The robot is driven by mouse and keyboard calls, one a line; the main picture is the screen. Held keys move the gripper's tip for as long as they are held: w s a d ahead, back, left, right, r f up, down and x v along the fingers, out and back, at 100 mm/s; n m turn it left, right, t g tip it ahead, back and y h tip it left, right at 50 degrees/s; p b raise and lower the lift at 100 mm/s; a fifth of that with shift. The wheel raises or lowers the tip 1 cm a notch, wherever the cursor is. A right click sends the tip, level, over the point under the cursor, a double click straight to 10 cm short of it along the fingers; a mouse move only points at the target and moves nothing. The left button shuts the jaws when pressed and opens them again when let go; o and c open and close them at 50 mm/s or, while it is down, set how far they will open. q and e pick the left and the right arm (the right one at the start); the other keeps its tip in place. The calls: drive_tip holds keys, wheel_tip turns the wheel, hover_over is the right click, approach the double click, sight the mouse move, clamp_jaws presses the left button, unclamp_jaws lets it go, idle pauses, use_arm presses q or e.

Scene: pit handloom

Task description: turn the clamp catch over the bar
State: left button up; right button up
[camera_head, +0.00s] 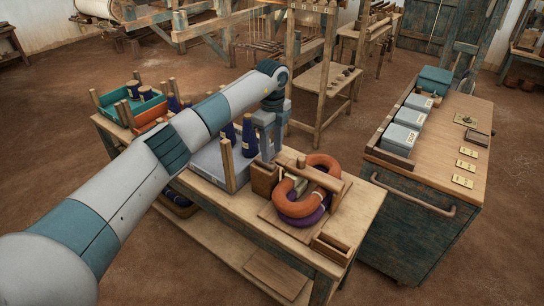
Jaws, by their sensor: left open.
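A wooden bar (318,177) lies across the orange and purple rings of yarn (297,208) on a board at the right end of the workbench. A small upright wooden piece (301,161) stands at the bar; I cannot tell whether it is the clamp catch or which way the catch is turned. My left gripper (266,157) points down, open, to the left of the bar. It is apart from the bar in the picture, near the blue cones and a small wooden box. My right gripper is not in view.
The workbench (240,208) also holds a grey tray, blue cones (249,137), a wooden box (265,179) and green and orange trays at the left. A green cabinet (410,225) with boxes (405,132) stands to the right. Loom frames stand behind.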

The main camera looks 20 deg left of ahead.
sight(272, 164)
use_arm(q)
wheel_tip(272, 164, down, 4)
drive_tip(key=shift+r+p, duration=0.15)
drive_tip(key=shift+p, duration=0.3)
drive_tip(key=shift+f, duration=0.65)
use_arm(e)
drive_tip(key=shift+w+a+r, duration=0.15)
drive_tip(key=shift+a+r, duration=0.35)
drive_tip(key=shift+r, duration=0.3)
use_arm(q)
drive_tip(key=c, duration=1)
drive_tip(key=shift+c, duration=0.3)
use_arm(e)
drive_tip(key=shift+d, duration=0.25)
